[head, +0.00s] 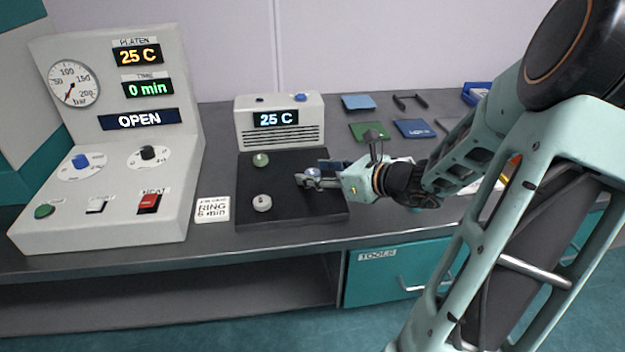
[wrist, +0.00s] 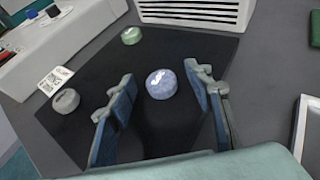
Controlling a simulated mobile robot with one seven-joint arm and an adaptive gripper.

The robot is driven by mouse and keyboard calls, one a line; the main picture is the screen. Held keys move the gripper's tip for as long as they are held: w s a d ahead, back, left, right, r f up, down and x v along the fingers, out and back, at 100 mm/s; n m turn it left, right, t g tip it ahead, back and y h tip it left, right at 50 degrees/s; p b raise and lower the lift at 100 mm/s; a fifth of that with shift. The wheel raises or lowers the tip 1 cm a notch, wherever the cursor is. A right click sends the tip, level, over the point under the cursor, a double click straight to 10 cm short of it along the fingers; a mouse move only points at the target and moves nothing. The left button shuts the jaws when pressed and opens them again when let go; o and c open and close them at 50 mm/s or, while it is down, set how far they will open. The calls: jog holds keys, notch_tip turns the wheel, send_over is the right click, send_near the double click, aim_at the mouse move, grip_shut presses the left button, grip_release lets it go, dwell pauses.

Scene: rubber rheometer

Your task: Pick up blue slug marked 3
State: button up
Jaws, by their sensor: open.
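The blue slug (wrist: 161,84) is a small pale-blue disc with a white mark on top; I cannot read the mark clearly. It lies on the black mat (wrist: 95,75), and in the head view the slug (head: 313,173) shows partly behind the fingers. My gripper (wrist: 160,97) is open, with one blue-padded finger on each side of the slug and a gap to both. In the head view my gripper (head: 318,179) is low over the right part of the mat. A green slug (wrist: 131,35) and a grey slug (wrist: 66,100) lie on the same mat, apart from my fingers.
A cooling unit reading 25 C (head: 279,121) stands behind the mat. The control panel (head: 110,130) reading OPEN is at left, with a RING 6 min card (head: 212,209) beside the mat. Blue and green sheets (head: 368,131) lie at back right.

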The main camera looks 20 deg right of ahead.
jog(key=shift+w, duration=0.1)
jog(key=shift+c, duration=0.2)
jog(key=c, duration=0.9)
jog(key=shift+r, duration=0.1)
